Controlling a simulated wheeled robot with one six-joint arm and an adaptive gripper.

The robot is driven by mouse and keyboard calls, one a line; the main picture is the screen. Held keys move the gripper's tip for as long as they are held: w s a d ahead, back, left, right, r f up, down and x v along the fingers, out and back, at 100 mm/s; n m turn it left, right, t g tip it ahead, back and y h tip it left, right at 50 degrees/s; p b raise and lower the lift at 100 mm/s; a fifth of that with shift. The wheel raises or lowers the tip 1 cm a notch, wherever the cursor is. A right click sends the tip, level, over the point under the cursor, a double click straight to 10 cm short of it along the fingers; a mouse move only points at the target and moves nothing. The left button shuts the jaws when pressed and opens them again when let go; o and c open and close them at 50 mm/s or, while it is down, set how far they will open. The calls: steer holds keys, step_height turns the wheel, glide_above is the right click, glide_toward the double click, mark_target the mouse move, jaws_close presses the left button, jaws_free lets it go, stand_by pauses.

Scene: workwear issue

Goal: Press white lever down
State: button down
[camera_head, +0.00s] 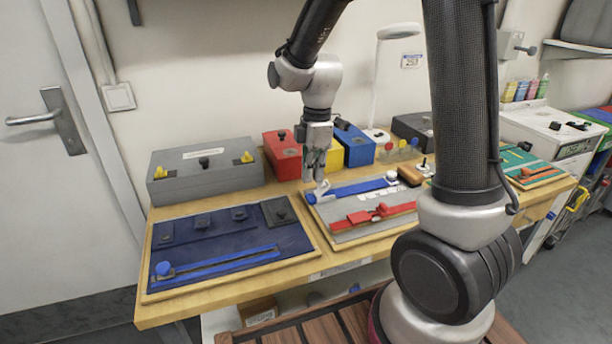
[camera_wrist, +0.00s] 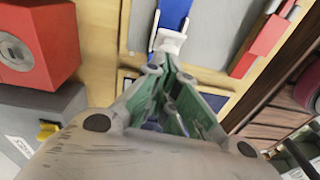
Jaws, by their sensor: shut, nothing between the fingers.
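A small white lever (camera_head: 322,189) stands at the left end of a blue strip (camera_head: 358,187) on the grey middle board (camera_head: 345,234). In the wrist view the white lever (camera_wrist: 168,40) lies just beyond my fingertips, at the end of the blue strip (camera_wrist: 174,12). My gripper (camera_head: 314,179) points down over the left end of that board, right by the lever. In the wrist view my gripper (camera_wrist: 160,66) is shut with nothing held. I cannot tell whether the fingertips touch the lever.
A red slider (camera_head: 368,214) and a white knob (camera_head: 391,176) are on the same board. A dark blue board (camera_head: 222,246) lies to the left. A grey box (camera_head: 204,172), red box (camera_head: 283,156) and blue box (camera_head: 354,146) stand behind, with a white lamp (camera_head: 376,134).

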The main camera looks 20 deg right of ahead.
mark_target(318, 184)
steer(key=d+y, duration=0.1)
steer(key=y, duration=0.1)
steer(key=d+y, duration=0.2)
steer(key=shift+f, duration=0.1)
steer(key=shift+a, duration=0.15)
steer(key=shift+r, duration=0.85)
